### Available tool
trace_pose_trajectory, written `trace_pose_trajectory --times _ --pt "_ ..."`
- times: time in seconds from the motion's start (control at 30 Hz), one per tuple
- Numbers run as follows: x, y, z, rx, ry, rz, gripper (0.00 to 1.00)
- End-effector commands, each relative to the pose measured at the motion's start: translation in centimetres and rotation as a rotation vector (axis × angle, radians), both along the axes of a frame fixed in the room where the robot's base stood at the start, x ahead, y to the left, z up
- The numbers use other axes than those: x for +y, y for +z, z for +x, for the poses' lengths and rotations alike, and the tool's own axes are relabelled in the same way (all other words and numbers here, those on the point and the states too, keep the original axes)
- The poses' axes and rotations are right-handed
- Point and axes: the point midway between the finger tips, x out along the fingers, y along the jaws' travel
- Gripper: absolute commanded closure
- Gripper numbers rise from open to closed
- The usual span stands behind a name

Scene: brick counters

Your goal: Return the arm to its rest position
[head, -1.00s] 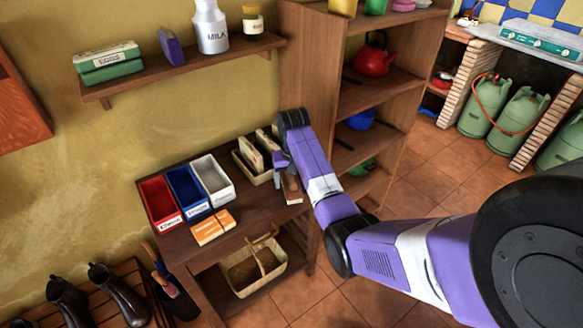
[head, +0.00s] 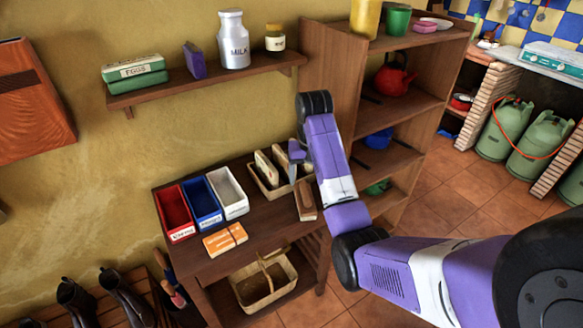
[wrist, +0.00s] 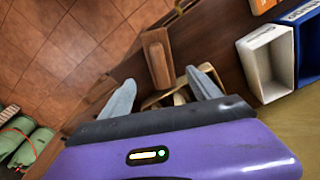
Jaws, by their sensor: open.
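My arm, purple and white with black joints, reaches across the head view from the lower right. My gripper (head: 293,165) is above the right end of the wooden side table (head: 262,222). In the wrist view its two grey fingers (wrist: 160,97) are spread apart with nothing held between them. Beyond the fingertips, a brown wooden block-like object (wrist: 157,60) lies on the table; it also shows in the head view (head: 305,200). A wicker tray (head: 265,190) holding pale upright items stands close by, partly hidden by the gripper.
Red (head: 174,212), blue (head: 201,200) and white (head: 229,192) bins stand left of the tray, with an orange packet (head: 225,239) in front. A tall shelf (head: 333,80) rises just behind my arm. A wall shelf (head: 205,82) holds milk and eggs. Open floor (head: 440,205) lies right.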

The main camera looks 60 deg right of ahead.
Motion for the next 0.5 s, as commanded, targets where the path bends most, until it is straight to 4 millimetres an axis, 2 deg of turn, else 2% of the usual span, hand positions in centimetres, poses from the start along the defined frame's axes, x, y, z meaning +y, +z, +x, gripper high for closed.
trace_pose_trajectory --times 0.33,0.43,0.5 --pt "-0.3 0.0 0.3 -0.010 0.003 -0.011 0.28" --pt "-1.5 0.3 1.4 -0.057 0.009 -0.065 0.28" --pt "-3.1 1.4 2.9 -0.124 0.017 -0.141 0.28"
